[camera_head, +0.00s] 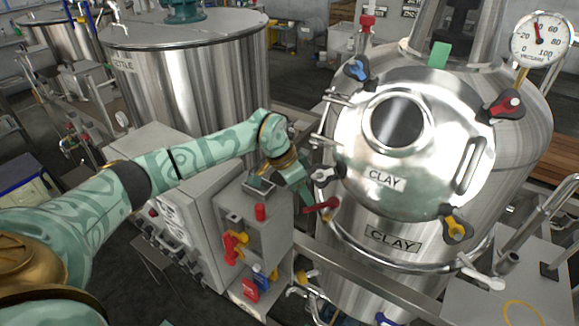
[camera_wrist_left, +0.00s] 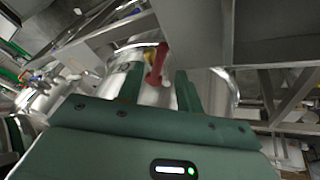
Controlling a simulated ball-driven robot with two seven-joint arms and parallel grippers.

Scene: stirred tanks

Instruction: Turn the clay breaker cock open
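The clay tank (camera_head: 380,265) is a shiny steel vessel with a round lid (camera_head: 440,150), and both carry CLAY labels. A red lever handle (camera_head: 322,206) sticks out at the tank's left side, below the lid; I take it for the breaker cock, though no label on it is readable. My left gripper (camera_head: 307,196) is right beside this handle. In the left wrist view the two green fingers (camera_wrist_left: 160,88) are apart, and the red handle (camera_wrist_left: 157,65) shows between their tips. I cannot tell whether they touch it. The cock's body is hidden. My right gripper is not in view.
A grey cabinet (camera_head: 245,205) with red and yellow fittings stands just left of the gripper. Lid clamps with blue (camera_head: 357,68), red (camera_head: 508,106) and yellow (camera_head: 457,229) knobs ring the lid. A vacuum gauge (camera_head: 541,38) is at upper right. A rail (camera_head: 345,258) crosses below.

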